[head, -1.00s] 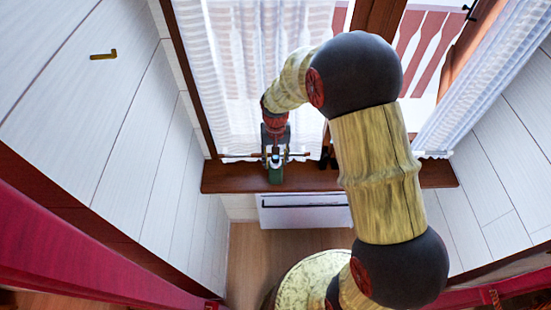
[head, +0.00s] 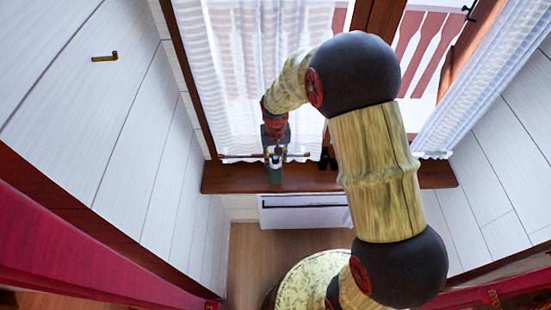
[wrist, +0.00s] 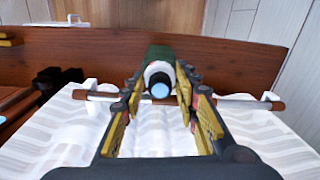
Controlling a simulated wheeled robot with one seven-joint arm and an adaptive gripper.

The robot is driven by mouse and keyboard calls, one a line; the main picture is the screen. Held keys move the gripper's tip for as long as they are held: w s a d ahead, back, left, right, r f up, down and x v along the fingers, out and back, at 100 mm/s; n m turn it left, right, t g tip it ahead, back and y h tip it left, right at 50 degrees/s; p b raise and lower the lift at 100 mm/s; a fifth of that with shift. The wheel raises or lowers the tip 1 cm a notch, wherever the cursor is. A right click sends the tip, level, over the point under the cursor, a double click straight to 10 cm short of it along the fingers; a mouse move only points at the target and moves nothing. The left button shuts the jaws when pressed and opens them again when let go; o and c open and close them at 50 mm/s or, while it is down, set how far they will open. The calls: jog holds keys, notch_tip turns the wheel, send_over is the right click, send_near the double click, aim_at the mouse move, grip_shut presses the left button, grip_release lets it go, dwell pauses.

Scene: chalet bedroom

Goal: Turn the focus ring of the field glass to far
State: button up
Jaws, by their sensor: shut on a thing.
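The field glass (wrist: 160,54) is a dark green tube in the wrist view, with a white ring and a pale blue lens facing the camera. In the head view its green end (head: 275,177) shows at the wooden sill, below my gripper. My gripper (wrist: 159,85) has one finger on each side of the tube, with yellow pads turned inward, and is shut on it. It also shows in the head view (head: 275,157), in front of the white curtain. The fingers hide the tube's sides. I cannot make out the focus ring's marks or its setting.
The brown sill (head: 225,181) runs below the window. Small black objects (wrist: 58,77) sit left of the glass in the wrist view. A white radiator (head: 300,216) is below.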

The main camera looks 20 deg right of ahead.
jog(key=shift+n+p, duration=0.8)
jog(key=shift+n, duration=1.6)
jog(key=o, duration=1.2)
jog(key=shift+r, duration=0.1)
notch_tip(320, 180, up, 12)
jog(key=shift+f, duration=0.1)
